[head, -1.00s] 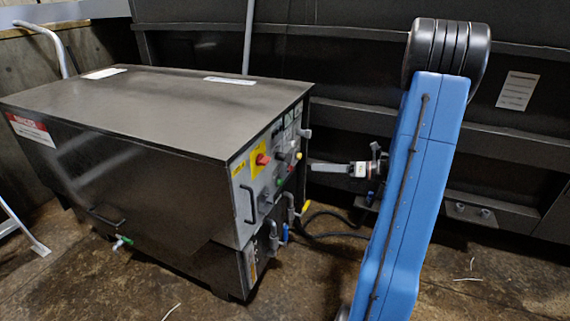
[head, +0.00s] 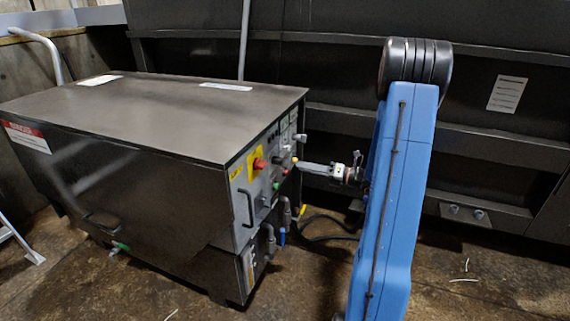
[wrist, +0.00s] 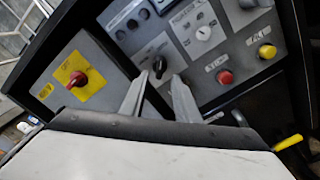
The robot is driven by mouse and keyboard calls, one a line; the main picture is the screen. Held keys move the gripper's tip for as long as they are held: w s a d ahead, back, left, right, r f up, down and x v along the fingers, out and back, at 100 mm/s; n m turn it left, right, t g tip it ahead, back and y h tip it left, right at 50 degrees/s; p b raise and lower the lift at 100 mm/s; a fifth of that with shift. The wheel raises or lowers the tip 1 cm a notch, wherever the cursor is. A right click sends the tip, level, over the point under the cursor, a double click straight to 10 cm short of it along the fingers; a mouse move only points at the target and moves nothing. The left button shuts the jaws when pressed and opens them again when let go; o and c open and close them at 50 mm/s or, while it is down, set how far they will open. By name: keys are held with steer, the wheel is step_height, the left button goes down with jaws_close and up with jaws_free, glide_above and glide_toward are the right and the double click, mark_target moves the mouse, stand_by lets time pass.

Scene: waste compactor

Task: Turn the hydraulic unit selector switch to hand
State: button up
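The grey control panel (wrist: 130,60) of the hydraulic unit (head: 150,115) fills the upper part of the wrist view. A black selector knob (wrist: 158,66), likely the selector switch, sits on it just beyond my fingertips, its handle roughly upright in the picture. Its label is too small to read. My gripper (wrist: 160,80) is open, with one finger on each side of the knob in the picture. I cannot tell whether they touch it. In the head view my gripper (head: 302,166) is at the panel's right edge.
A red rotary switch (wrist: 75,79) on a yellow plate is left of the knob. A red button (wrist: 225,77) and a yellow button (wrist: 267,51) are to its right. A bar handle (head: 248,208) sticks out lower on the panel. A dark wall stands behind.

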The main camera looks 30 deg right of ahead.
mark_target(285, 160)
steer(key=x, duration=0.8)
steer(key=shift+w+a, duration=0.15)
steer(key=shift+w, duration=0.05)
steer(key=c, duration=0.7)
